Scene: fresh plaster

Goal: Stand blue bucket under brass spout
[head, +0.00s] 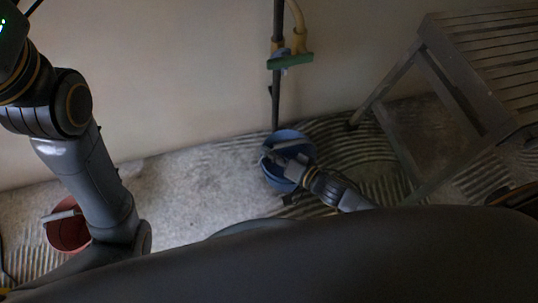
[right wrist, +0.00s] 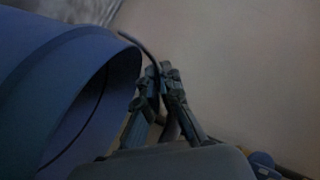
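The blue bucket (head: 270,172) is on the floor near the wall, below the tap in the head view. In the right wrist view the bucket (right wrist: 60,85) fills the left side. My right gripper (head: 275,160) is at the bucket's top. In the right wrist view its fingers (right wrist: 160,72) are closed together around a thin dark wire, which looks like the bucket's handle. The brass spout (head: 298,18) is on the dark standpipe at the wall, above a green part (head: 290,62). My left arm shows at the left, but its gripper is hidden.
A red bucket (head: 66,236) stands on the floor at the lower left, partly behind my left arm. A grey slatted bench (head: 490,50) stands at the right. The pale floor between the red and blue buckets is clear. My body hides the near floor.

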